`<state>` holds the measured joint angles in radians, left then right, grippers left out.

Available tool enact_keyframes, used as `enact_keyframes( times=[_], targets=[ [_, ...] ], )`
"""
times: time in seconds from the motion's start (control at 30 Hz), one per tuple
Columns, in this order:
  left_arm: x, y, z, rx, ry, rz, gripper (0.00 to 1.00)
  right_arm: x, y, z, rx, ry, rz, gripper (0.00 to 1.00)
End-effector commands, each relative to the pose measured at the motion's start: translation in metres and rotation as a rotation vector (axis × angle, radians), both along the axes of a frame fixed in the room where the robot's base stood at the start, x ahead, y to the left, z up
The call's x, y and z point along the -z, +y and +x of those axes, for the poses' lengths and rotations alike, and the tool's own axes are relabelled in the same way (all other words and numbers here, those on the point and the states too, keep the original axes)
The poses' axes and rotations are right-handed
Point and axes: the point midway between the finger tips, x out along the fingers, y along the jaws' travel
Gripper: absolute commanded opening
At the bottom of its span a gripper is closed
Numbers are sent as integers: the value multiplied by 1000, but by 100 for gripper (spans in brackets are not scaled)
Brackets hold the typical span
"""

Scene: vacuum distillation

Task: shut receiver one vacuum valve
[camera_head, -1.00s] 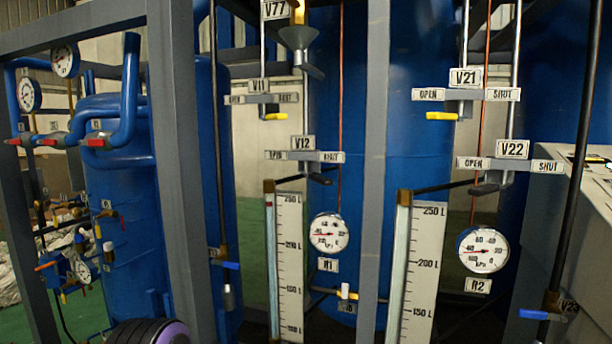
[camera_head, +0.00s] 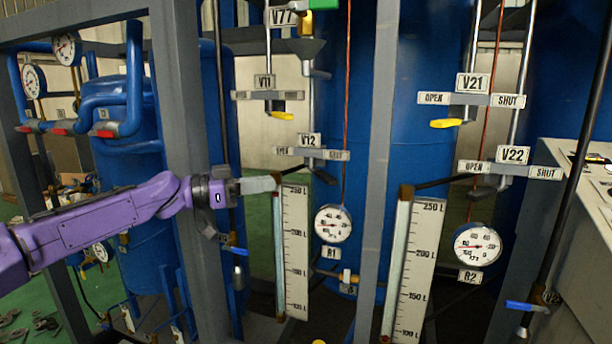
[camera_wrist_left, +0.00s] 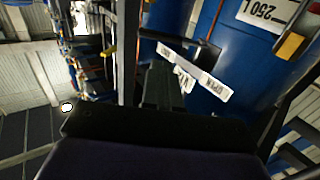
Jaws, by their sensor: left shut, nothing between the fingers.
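The R1 gauge (camera_head: 333,223) hangs on the blue receiver in the middle of the head view. Up and left of it are two valves with open/shut plates: V11 (camera_head: 264,81) with a yellow handle (camera_head: 281,115), and V12 (camera_head: 308,141) below with a dark handle (camera_head: 322,175). My left gripper (camera_head: 262,185) is shut and empty, in front of the top of the left level scale and lower left of the V12 plate. In the left wrist view my gripper (camera_wrist_left: 163,84) points at a tilted open/shut plate (camera_wrist_left: 212,85). My right gripper is not in view.
A left level scale (camera_head: 294,250) and a right one (camera_head: 418,265) stand upright. Grey frame posts (camera_head: 374,200) stand close by. V21 (camera_head: 472,84), V22 (camera_head: 512,155) and the R2 gauge (camera_head: 478,245) are at right. A pale console (camera_head: 585,220) is far right.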

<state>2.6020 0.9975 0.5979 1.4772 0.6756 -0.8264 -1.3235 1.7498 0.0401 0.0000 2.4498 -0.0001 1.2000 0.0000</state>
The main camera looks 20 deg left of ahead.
Motion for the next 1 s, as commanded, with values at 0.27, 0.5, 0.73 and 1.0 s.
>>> enact_keyframes(
  times=[0.27,0.5,0.73,1.0],
  targets=[
    [-2,-51,37,2,7,4,0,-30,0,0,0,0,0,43],
    [-1,-77,56,1,6,1,0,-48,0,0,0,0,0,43],
    [1,-81,59,0,4,0,0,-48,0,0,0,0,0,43],
    [6,-87,61,-5,3,2,0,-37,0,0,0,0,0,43]
  ],
)
